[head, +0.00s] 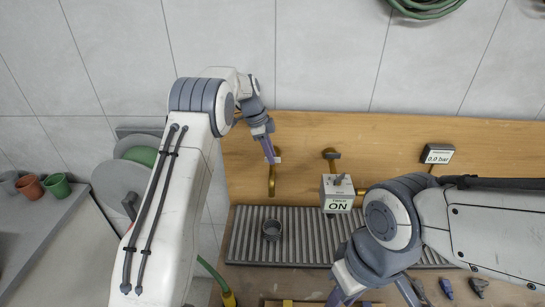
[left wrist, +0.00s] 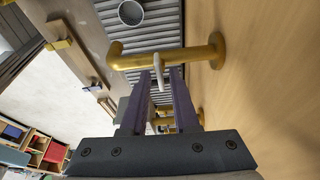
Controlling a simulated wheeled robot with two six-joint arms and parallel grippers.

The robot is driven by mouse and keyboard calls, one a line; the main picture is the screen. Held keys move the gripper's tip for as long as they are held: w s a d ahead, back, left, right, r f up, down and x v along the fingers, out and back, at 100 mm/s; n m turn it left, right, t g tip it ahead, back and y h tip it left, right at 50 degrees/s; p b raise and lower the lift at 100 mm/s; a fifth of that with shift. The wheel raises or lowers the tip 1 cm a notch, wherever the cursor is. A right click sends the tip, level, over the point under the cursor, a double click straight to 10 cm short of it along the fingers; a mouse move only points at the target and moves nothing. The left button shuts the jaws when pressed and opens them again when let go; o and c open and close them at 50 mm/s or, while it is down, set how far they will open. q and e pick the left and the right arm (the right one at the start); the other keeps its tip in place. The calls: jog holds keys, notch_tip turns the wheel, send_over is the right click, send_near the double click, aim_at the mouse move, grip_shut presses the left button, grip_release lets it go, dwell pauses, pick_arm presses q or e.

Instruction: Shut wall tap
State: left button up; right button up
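A brass wall tap (head: 272,182) sticks out from the wooden backboard, and it also shows in the left wrist view (left wrist: 140,61). Its pale lever (left wrist: 158,70) stands between my left fingertips, with gaps beside it. My left gripper (head: 270,155) points down at the tap; its two purple fingers (left wrist: 161,76) are apart in the left wrist view. A second brass tap (head: 331,155) is to the right, above a grey timer box (head: 337,188) reading ON. My right gripper (head: 372,296) is at the bottom edge, its fingers spread and its tips partly cut off.
A grey cup (head: 272,230) stands on the ribbed drain tray (head: 250,246). A gauge (head: 438,154) reads 0.0 bar. Several hose nozzles (head: 446,288) lie at the lower right. A hose reel (head: 118,180) and pots (head: 56,185) are at the left.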

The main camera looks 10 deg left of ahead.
pick_arm(q)
jog(key=shift+r+p, duration=2.4)
jog(key=shift+r, duration=1.15)
